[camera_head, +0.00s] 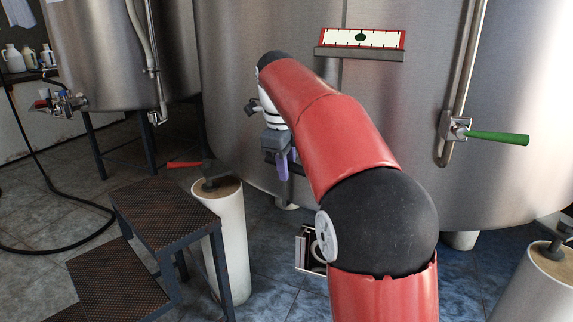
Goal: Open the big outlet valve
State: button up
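My red arm reaches over the large steel tank (480,190), and my gripper (282,160) is small and far off at its lower front. A purple part shows at the gripper's end; I cannot tell if it is a finger or a valve handle. Whether the fingers are open or shut is too small to see. A valve with a green handle (497,137) sits on the pipe at the tank's right, its handle pointing right and nearly level. My gripper is well left of it and apart from it. No other outlet on this tank shows clearly; my arm hides part of its front.
A dark step stool (165,212) stands at left, beside a white post (228,235) topped by a grey piece with a red handle (184,164). Another post (540,285) stands at lower right. A black hose (60,247) lies on the tiled floor. A second tank (110,50) is behind left.

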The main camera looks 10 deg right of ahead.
grip_shut()
jog(key=shift+s+a+n+y, duration=0.15)
jog(key=shift+s+n+y, duration=0.25)
jog(key=shift+s+n, duration=1.75)
jog(key=shift+s+a+n+y, duration=0.2)
jog(key=shift+s+n+y, duration=0.2)
jog(key=shift+s+n, duration=1.7)
jog(key=shift+s+a+n+y, duration=0.15)
jog(key=shift+s+n+y, duration=0.25)
jog(key=shift+s+n, duration=1.75)
jog(key=o, duration=0.5)
grip_release()
